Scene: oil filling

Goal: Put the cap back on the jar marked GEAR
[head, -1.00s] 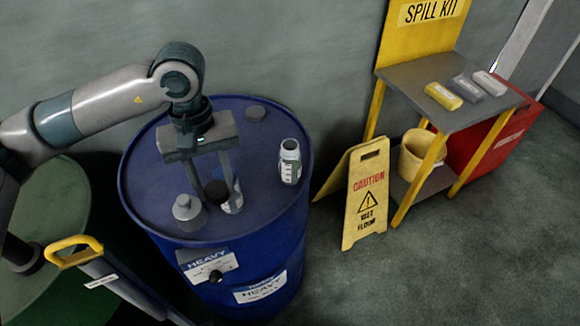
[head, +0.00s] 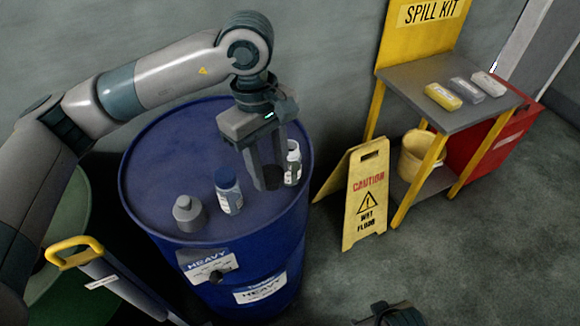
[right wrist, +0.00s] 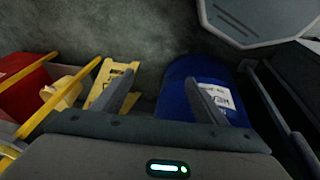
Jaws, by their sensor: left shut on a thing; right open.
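My left gripper (head: 265,184) points down over the blue drum top, shut on a dark round cap (head: 272,177). Just right of it stands a clear jar (head: 293,165) with a white rim, partly hidden by the fingers; no lid shows on it. Left of the gripper stands a second jar (head: 229,193) with a blue lid and a pale label. The print on both jars is too small to read, so I cannot tell which is marked GEAR. My right gripper (right wrist: 163,98) is open and empty in the right wrist view, away from the jars.
A grey container (head: 189,213) stands at the drum's (head: 170,150) front left. A yellow caution sign (head: 366,196) stands right of the drum, beside a spill kit stand (head: 450,90). A yellow-handled cart (head: 76,253) is at lower left. The drum top's back left is clear.

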